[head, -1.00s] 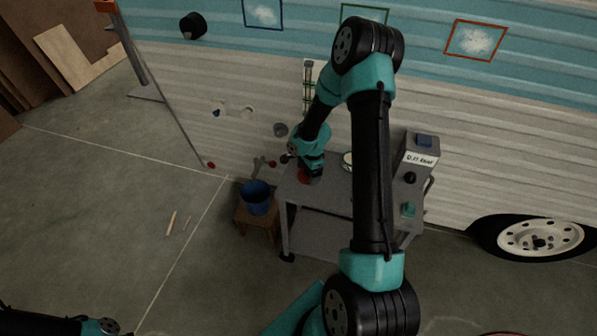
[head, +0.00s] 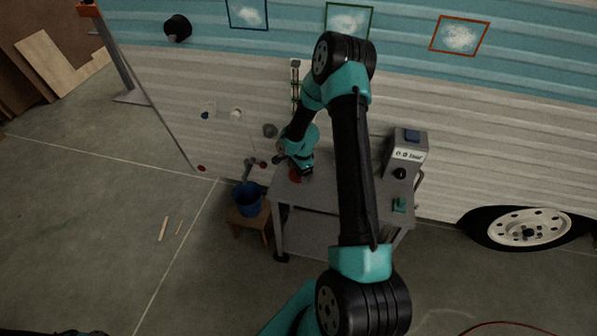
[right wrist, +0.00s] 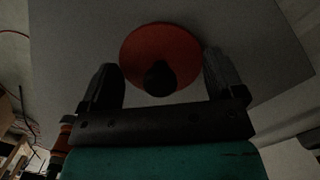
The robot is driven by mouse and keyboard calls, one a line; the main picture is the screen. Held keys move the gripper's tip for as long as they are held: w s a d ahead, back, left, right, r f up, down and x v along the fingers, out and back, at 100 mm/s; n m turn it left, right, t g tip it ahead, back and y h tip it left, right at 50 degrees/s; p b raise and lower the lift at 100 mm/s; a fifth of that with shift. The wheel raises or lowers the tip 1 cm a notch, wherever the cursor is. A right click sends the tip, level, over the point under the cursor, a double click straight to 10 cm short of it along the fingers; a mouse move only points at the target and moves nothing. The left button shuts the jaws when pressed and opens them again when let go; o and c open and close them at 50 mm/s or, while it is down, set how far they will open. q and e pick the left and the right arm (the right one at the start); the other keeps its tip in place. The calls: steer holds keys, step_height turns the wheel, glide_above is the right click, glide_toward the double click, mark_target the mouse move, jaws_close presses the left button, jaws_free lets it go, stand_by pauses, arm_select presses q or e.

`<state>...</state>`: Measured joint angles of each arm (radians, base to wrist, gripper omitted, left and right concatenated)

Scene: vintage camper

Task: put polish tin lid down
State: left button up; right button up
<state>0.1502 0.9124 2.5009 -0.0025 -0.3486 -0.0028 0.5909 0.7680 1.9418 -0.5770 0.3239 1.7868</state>
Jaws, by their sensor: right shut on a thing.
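The polish tin lid is a red disc (right wrist: 150,50) with a dark knob, seen in the right wrist view between the two fingers of my right gripper (right wrist: 165,82). I cannot tell whether the lid touches the cart top. My left gripper is not in view; only dark and teal arm parts show at the lower left.
A grey box (head: 405,158) with a label stands on the cart's right side, with a small teal object (head: 399,204) in front. A blue bucket (head: 247,200) sits on a wooden stool (head: 250,226) left of the cart. The camper wall (head: 440,130) stands behind.

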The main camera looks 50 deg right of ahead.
steer(key=shift+f, duration=0.15)
steer(key=o, duration=0.7)
steer(key=shift+c, duration=0.2)
step_height(320, 180, up, 12)
steer(key=d, duration=0.1)
steer(key=shift+s+d, duration=0.2)
stand_by(0.5)
